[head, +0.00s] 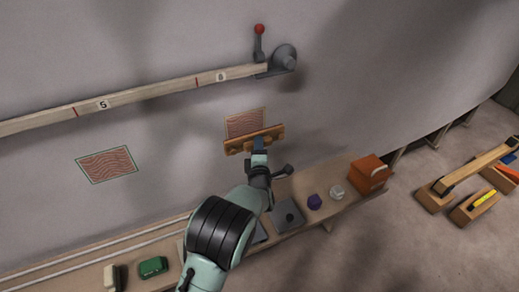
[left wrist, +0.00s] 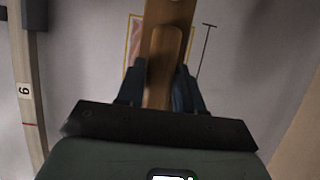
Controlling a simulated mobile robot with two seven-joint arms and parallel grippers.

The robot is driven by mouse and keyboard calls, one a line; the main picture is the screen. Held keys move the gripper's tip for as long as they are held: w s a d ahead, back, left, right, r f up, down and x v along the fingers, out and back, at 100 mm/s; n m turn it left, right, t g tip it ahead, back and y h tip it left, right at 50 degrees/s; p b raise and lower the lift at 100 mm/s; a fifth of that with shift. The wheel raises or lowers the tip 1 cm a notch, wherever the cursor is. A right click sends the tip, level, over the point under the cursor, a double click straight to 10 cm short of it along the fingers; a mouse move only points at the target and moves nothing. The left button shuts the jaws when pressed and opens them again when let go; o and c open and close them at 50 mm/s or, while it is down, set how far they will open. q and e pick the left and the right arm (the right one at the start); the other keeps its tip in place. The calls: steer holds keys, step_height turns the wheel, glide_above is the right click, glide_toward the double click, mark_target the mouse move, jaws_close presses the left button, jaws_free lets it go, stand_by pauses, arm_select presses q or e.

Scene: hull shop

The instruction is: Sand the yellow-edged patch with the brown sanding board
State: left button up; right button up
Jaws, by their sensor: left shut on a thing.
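My left gripper (head: 259,146) is shut on the brown sanding board (head: 237,146). In the head view the board lies across the lower part of the yellow-edged patch (head: 245,122) on the grey wall and hides its bottom edge. I cannot tell whether the board touches the wall. In the left wrist view the board (left wrist: 168,50) runs away from between the dark fingers of my left gripper (left wrist: 160,90), and a strip of the yellow-edged patch (left wrist: 134,40) shows beside it. My right gripper is out of view.
A green-edged patch (head: 106,165) is on the wall to the left. A wooden batten (head: 150,91) with a red-knobbed lever (head: 259,30) runs above. The shelf below holds a green block (head: 153,267), a purple item (head: 314,201) and an orange-brown box (head: 369,174).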

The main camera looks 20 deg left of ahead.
mark_target(252, 137)
arm_select(q)
steer(key=shift+w+a+p, duration=0.35)
steer(key=shift+w+a, duration=0.6)
steer(key=shift+a, duration=0.2)
steer(key=shift+w+a+p, duration=0.3)
steer(key=shift+w+a, duration=0.65)
steer(key=shift+a, duration=0.15)
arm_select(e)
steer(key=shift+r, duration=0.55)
arm_select(q)
jaws_close()
step_height(252, 137, down, 6)
steer(key=b, duration=0.7)
steer(key=shift+f, duration=0.25)
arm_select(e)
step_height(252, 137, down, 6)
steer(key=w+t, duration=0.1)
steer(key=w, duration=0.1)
arm_select(q)
steer(key=shift+s, duration=0.1)
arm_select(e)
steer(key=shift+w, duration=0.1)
